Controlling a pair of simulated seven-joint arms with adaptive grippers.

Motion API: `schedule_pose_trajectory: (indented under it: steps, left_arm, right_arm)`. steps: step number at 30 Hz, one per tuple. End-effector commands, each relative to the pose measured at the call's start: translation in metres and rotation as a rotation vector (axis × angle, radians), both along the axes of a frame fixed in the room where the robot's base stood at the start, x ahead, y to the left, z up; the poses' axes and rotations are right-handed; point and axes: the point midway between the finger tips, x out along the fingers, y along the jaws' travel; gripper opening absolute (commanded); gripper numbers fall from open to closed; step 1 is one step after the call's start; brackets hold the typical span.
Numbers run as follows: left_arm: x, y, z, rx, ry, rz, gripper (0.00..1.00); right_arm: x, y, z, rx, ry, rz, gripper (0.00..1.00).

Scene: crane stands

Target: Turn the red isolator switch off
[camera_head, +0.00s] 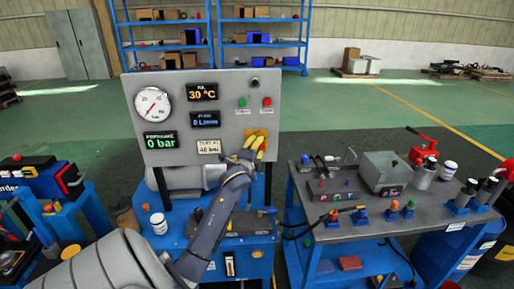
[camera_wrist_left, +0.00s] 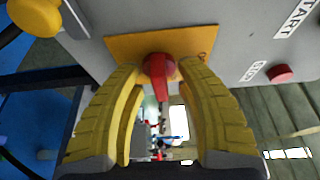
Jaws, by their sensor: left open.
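The red isolator switch (camera_wrist_left: 158,68) is a round red knob with a lever on a yellow plate (camera_wrist_left: 205,42), seen in the left wrist view. Its lever points down in that picture, between my fingers. In the head view the yellow plate (camera_head: 264,133) is at the lower right of the grey panel (camera_head: 222,79), and the switch is hidden behind my fingers. My left gripper (camera_wrist_left: 160,78) is open, with one yellow finger on each side of the switch. I cannot tell whether either finger touches it. My left gripper (camera_head: 256,143) covers part of the plate in the head view. My right gripper is not in view.
A red button (camera_head: 267,102) and a green button (camera_head: 242,102) sit above the plate. The panel carries a dial gauge (camera_head: 153,104) and lit displays. A grey-topped bench (camera_head: 350,235) with tools stands to the right. Blue shelves (camera_head: 215,45) stand behind.

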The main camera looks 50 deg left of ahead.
Motion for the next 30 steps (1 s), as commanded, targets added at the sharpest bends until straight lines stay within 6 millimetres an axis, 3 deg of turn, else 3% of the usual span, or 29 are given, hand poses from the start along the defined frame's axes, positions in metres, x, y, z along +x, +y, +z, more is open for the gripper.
schedule_pose_trajectory:
  steps: [9,19,30]
  left_arm:
    - [0.0009,0.0004,0.0,0.0,0.0,0.0,0.39]
    - [0.0007,0.0003,-0.0001,-0.001,0.0,0.0,0.01]
    - [0.0008,0.0001,-0.0002,-0.014,-0.017,-0.001,0.0]
  right_arm:
    - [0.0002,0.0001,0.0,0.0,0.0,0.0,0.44]
    - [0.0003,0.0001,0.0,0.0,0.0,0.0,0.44]
    - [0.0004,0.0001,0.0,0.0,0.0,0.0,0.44]
